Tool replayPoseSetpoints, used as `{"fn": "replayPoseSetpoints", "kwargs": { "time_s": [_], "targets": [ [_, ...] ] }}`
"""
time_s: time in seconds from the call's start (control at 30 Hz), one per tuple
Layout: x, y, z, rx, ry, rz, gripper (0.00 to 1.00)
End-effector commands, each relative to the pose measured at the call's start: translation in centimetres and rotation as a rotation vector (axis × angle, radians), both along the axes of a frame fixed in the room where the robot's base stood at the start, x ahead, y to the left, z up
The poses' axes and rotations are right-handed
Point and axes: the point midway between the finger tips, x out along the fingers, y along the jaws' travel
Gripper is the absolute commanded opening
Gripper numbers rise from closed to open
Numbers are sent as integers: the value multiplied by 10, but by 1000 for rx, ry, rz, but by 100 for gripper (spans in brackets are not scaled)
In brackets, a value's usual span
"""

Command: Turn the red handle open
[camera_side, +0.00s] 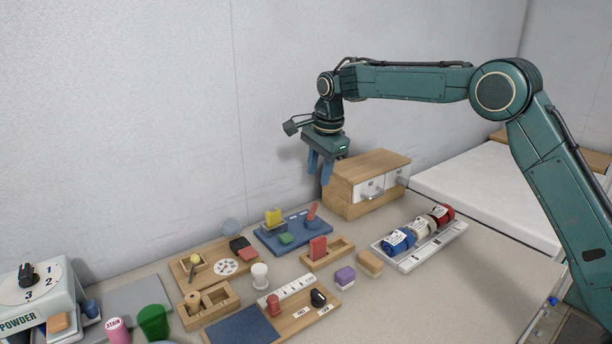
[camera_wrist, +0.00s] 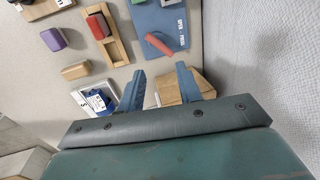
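The red handle (camera_side: 312,211) stands tilted on the blue board (camera_side: 291,241), near its back right end. In the wrist view the red handle (camera_wrist: 158,44) lies slantwise on the blue board (camera_wrist: 150,17), beside white lettering.
A wooden drawer box (camera_side: 342,193) stands right of the board, close to my fingers. A yellow block (camera_side: 273,216) and a green block (camera_side: 286,239) are on the board. A red block (camera_side: 318,247) sits in a wooden tray in front. A tray of rolls (camera_side: 409,262) lies right.

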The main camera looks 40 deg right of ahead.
Motion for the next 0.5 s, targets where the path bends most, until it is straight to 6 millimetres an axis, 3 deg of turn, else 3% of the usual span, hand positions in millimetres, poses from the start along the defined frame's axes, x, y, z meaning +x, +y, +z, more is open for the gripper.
{"fn": "replayPoseSetpoints", "kwargs": {
  "time_s": [0.23,0.5],
  "targets": [
    [-7,0,35,0,-3,1,35],
    [-32,-4,56,-22,-21,107,35]
  ]
}}
